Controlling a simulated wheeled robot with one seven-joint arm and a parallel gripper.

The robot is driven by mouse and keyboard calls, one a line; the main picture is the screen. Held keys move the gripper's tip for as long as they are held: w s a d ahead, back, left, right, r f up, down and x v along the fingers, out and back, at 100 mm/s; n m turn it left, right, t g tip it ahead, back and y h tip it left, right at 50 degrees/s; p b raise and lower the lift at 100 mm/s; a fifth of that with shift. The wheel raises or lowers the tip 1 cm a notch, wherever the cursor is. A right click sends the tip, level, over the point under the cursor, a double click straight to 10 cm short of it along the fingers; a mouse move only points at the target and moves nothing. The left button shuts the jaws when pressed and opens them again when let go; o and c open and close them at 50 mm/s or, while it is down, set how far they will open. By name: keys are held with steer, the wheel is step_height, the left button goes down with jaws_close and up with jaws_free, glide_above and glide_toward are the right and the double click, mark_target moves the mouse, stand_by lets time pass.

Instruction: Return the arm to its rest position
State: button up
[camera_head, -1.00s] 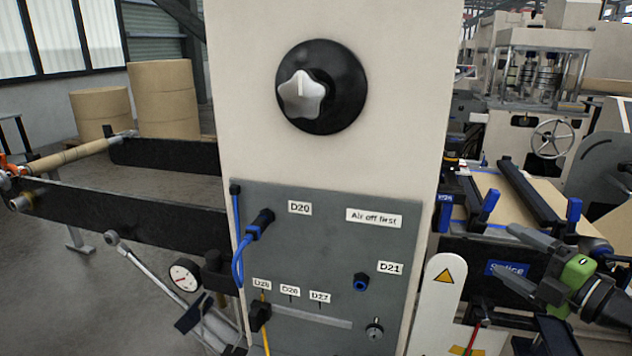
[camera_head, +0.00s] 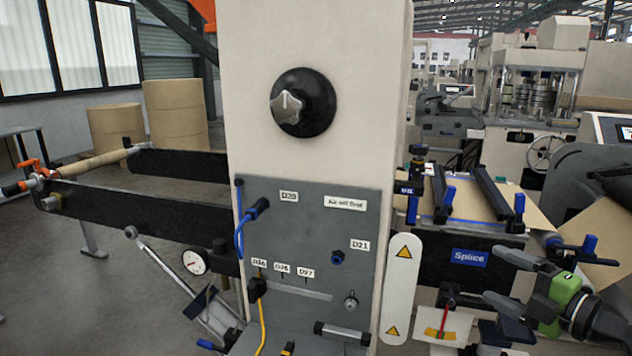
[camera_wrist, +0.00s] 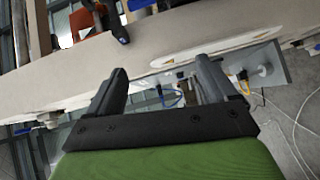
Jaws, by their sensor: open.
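My gripper (camera_head: 505,279) is at the lower right of the head view, with dark fingers and a green body. Its fingers are apart and nothing is between them. It stands to the right of the cream machine column (camera_head: 312,150), apart from it. In the wrist view my gripper (camera_wrist: 165,92) shows two spread fingers over the green body, with the cream machine frame (camera_wrist: 200,40) beyond them.
The grey panel (camera_head: 310,225) on the column carries a blue hose (camera_head: 241,235) and labelled ports. A white warning plate (camera_head: 400,290) and the Splice table (camera_head: 470,257) are close to my gripper. Black rails (camera_head: 140,217) extend left. Kraft rolls (camera_head: 178,115) stand behind.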

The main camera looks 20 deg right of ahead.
steer(key=w+a+f+m+g+p, duration=0.1)
steer(key=w+a+m+g+p, duration=0.35)
steer(key=a, duration=0.75)
steer(key=a+m+g+h+p, duration=0.1)
steer(key=a+m+g, duration=0.3)
steer(key=a, duration=0.8)
steer(key=s+a+r+m+g+h+p, duration=0.1)
steer(key=s+a+m+p, duration=0.1)
steer(key=s+m, duration=0.3)
steer(key=s+a+r+m+g+h+p, duration=0.1)
steer(key=s+m, duration=0.5)
steer(key=s, duration=0.7)
steer(key=a+r+p, duration=0.1)
steer(key=a+p, duration=0.1)
steer(key=a, duration=0.1)
steer(key=shift+a+h+p, duration=0.2)
steer(key=shift+h+p, duration=0.1)
steer(key=shift+h, duration=0.1)
steer(key=shift+g, duration=0.25)
